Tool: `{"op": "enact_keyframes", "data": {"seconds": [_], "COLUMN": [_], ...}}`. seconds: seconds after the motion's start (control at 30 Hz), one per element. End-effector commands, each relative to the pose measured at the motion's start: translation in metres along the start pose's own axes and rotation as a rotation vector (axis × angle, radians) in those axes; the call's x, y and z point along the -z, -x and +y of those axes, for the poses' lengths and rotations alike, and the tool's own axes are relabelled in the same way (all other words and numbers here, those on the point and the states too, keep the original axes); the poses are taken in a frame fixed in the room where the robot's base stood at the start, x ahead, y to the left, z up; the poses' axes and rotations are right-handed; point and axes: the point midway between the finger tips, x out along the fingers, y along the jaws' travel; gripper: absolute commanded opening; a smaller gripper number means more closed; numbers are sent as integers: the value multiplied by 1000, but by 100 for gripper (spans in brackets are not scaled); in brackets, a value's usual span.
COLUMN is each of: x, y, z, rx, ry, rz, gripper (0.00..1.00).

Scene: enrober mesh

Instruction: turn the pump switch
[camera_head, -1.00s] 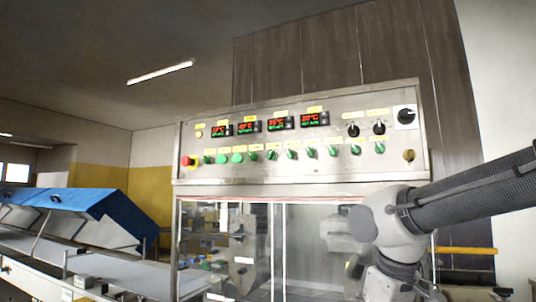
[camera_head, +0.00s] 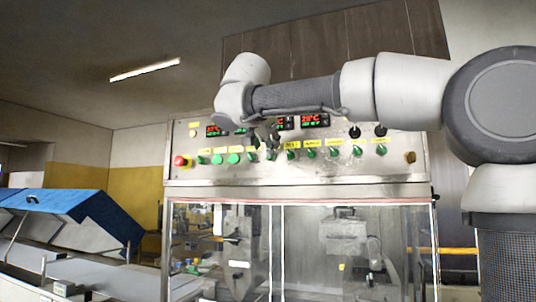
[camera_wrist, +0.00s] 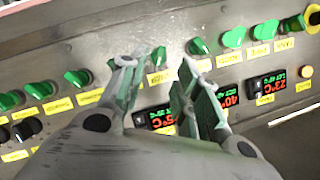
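The control panel (camera_head: 340,167) has a row of green rotary switches, each with a yellow label. I cannot read which label marks the pump switch. My gripper (camera_head: 263,140) is in front of the panel's left half, its fingers pointing down just above the row. In the wrist view my gripper (camera_wrist: 157,66) is open, with nothing between its pads. One green switch (camera_wrist: 158,57) shows at the gap between the fingertips, and I see no contact. Another green switch (camera_wrist: 198,47) is just beyond the right finger's tip.
A red emergency button (camera_head: 180,161) and round green buttons (camera_head: 233,158) are at the panel's left. Red-digit displays (camera_head: 315,120) sit above the row, partly hidden by my arm. Below is a glazed cabinet (camera_head: 340,245). A conveyor with a blue hood (camera_head: 85,210) stands left.

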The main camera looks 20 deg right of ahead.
Motion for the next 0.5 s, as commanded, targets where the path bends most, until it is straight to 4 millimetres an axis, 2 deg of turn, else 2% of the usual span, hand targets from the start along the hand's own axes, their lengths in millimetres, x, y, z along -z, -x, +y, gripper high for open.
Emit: {"op": "enact_keyframes", "data": {"seconds": [0.1, 0.23, 0.33, 0.5], "x": [0, 0, 0, 0], "y": [-22, -43, -53, -60], "z": [1, 1, 1, 0], "rx": [-6, -4, -3, 0], "ry": [2, 2, 2, 2], "rz": [1, 1, 0, -1], "gripper": [32, 32, 32, 32]}}
